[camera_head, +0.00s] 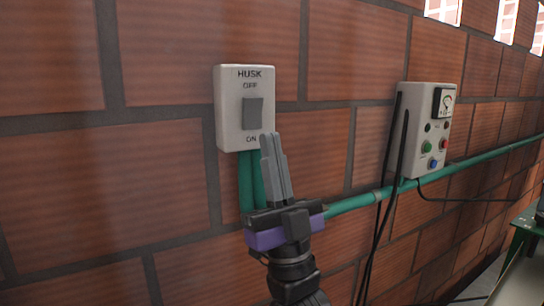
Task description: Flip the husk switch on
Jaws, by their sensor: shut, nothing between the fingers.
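The husk switch (242,107) is a white box on the brick wall, marked HUSK at the top, OFF above its rocker and ON below. The grey rocker (252,113) is in the middle of the box; I cannot tell for certain which way it is tilted. My gripper (267,140) is shut and empty, pointing up. Its fingertips show in front of the lower right part of the box, just below the rocker and beside the ON label. I cannot tell whether the tips touch the box.
Green conduits (247,180) run down from the switch box. Another green pipe (350,201) runs right along the wall. A grey control box (424,130) with a gauge, coloured buttons and black cables hangs to the right. A green-edged table (523,222) shows at far right.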

